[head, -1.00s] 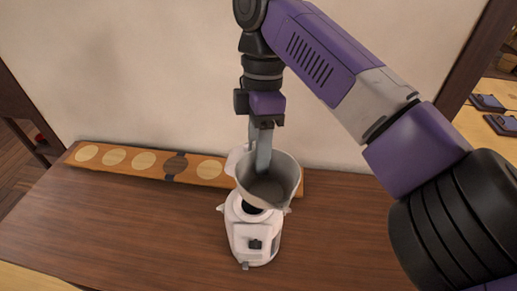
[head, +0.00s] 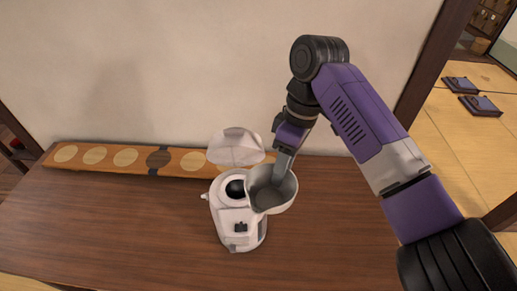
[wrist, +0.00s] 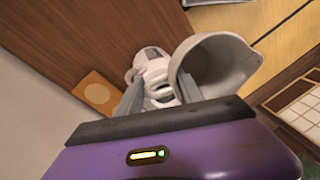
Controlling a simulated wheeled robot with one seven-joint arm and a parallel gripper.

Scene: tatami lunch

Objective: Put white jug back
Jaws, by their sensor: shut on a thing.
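In the head view, a white jug (head: 288,199) with a grey inside hangs from my gripper (head: 279,176). The gripper is shut on the jug at its rim or handle side; the exact contact is partly hidden. The jug is tilted, with its open mouth toward the camera. It is just right of a white machine (head: 236,226) with a dark round opening and a raised white lid (head: 236,148). I cannot tell whether jug and machine touch. In the wrist view the jug (wrist: 220,60) is at the right finger, with white parts between the fingers.
A long wooden board (head: 100,167) with several pale round spots and a dark one lies along the wall. The brown tabletop (head: 120,225) is clear at the left and front. A dark post (head: 432,75) stands at the right, with pale mats beyond.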

